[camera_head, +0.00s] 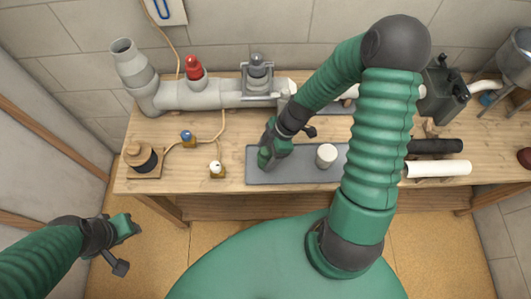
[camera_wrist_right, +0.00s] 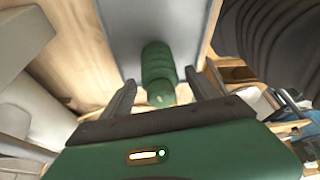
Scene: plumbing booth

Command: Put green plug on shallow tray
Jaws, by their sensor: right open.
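The green plug (camera_wrist_right: 158,68) is a ribbed green cylinder in the right wrist view, on or just above the grey shallow tray (camera_wrist_right: 118,32). My right gripper (camera_wrist_right: 160,92) is open, with one dark finger on each side of the plug's near end; a gap shows beside the fingers. In the head view the right gripper (camera_head: 268,156) is low over the left part of the tray (camera_head: 300,178); the plug cannot be told apart from the green gripper there. My left gripper (camera_head: 128,228) hangs left of the bench, and its jaw opening is unclear.
A white cylinder (camera_head: 326,155) stands on the tray. Grey pipework with a red valve (camera_head: 194,68) lies along the back. A white pipe (camera_head: 440,168) lies at right.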

